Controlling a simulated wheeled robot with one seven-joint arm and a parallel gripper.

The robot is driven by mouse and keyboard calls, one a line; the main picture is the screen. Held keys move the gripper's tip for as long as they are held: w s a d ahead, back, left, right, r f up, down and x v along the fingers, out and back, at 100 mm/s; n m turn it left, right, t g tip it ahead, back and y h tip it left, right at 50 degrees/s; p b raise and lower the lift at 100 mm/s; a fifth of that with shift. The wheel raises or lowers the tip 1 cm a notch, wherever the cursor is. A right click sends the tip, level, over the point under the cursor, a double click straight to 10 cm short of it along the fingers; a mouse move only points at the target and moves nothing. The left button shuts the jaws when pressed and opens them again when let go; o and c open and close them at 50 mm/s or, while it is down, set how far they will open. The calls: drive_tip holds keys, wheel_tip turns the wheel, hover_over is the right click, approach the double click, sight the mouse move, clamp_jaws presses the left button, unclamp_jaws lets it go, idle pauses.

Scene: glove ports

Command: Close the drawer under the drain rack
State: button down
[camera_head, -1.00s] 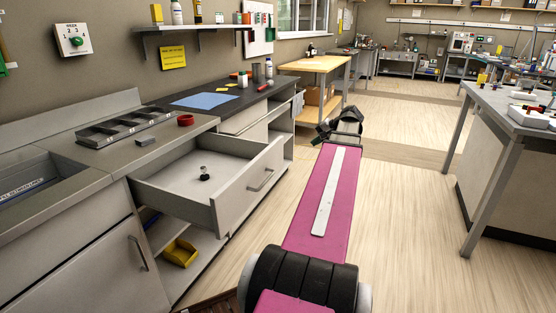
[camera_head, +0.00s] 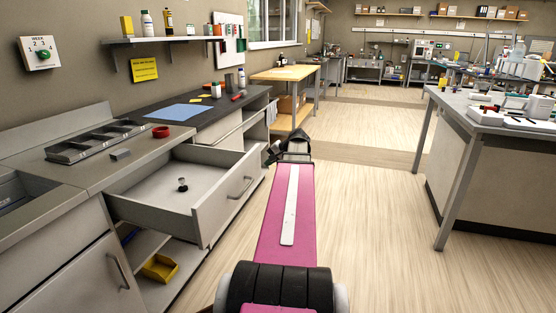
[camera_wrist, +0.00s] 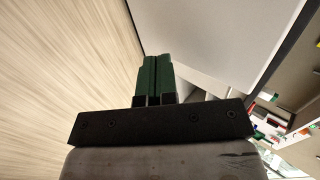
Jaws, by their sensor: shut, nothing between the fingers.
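The drawer (camera_head: 220,203) stands pulled out from the counter, below and to the right of the grey drain rack (camera_head: 92,142). Its pale front carries a bar handle (camera_head: 240,187). A small dark-based object (camera_head: 183,187) stands inside it. My gripper (camera_head: 271,153) is beyond the drawer front's far end, close to it in the picture; whether they touch cannot be told. In the wrist view its green fingers (camera_wrist: 155,68) are together and empty. A large pale panel (camera_wrist: 220,35), probably the drawer front, lies to their right.
A yellow bin (camera_head: 159,267) sits on the open shelf below the drawer. A red ring (camera_head: 161,132) and a small grey block (camera_head: 121,154) lie on the counter. A wooden table (camera_head: 290,74) stands farther back. The floor (camera_head: 370,215) to the right is clear up to a bench (camera_head: 500,115).

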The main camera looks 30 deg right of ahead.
drive_tip(key=shift+w+a, duration=0.7)
drive_tip(key=shift+w, duration=0.25)
drive_tip(key=w+a, duration=0.7)
drive_tip(key=w, duration=0.2)
drive_tip(key=w+a, duration=0.7)
drive_tip(key=w, duration=0.2)
drive_tip(key=w+a, duration=0.7)
drive_tip(key=w, duration=0.2)
drive_tip(key=shift+w+a, duration=0.25)
drive_tip(key=shift+w, duration=0.1)
drive_tip(key=shift+a+r, duration=0.1)
